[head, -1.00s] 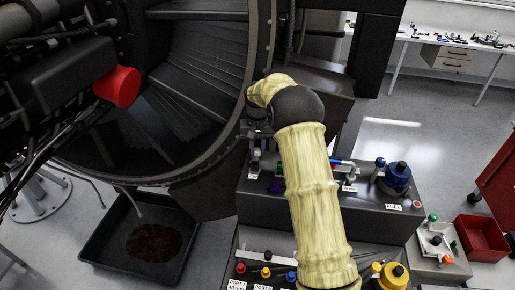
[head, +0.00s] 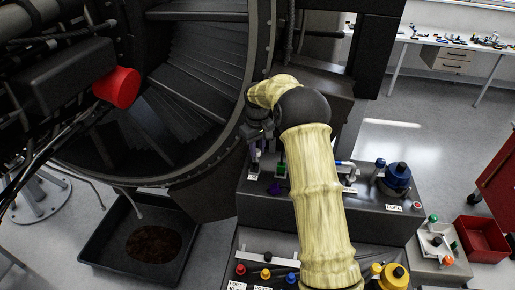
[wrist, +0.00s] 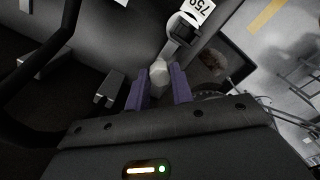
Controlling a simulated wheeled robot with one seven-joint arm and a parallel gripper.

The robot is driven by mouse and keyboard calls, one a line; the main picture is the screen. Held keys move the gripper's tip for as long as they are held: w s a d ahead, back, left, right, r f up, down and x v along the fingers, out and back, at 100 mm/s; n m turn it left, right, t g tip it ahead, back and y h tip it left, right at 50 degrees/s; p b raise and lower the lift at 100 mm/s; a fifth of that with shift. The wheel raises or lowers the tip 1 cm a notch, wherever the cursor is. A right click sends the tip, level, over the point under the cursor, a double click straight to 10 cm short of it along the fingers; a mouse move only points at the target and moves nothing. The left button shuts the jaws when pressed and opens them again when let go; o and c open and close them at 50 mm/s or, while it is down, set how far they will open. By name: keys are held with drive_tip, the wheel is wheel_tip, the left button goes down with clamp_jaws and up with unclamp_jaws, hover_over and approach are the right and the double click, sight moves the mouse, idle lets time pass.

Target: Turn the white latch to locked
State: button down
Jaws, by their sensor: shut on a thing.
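My gripper (wrist: 164,86) has two purple fingers, close together around a small pale, whitish knob that looks like the white latch (wrist: 159,71). The latch sits between the fingertips in the wrist view, and a pale grey bar runs from it toward the upper right. In the head view my gripper (head: 255,160) is at the left end of the upper dark console, partly behind my arm. The latch cannot be made out there, and its turn angle is unclear.
The dark console (head: 372,217) carries a blue knob (head: 397,178) at right. The engine ring (head: 262,75) stands close to the left of my arm. A black drip tray (head: 103,267) lies on the floor.

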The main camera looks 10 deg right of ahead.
drive_tip(key=shift+r, duration=0.1)
drive_tip(key=c, duration=1.2)
unclamp_jaws()
wheel_tip(320, 180, up, 17)
drive_tip(key=b, duration=0.2)
drive_tip(key=shift+r+b, duration=0.15)
drive_tip(key=shift+b, duration=0.25)
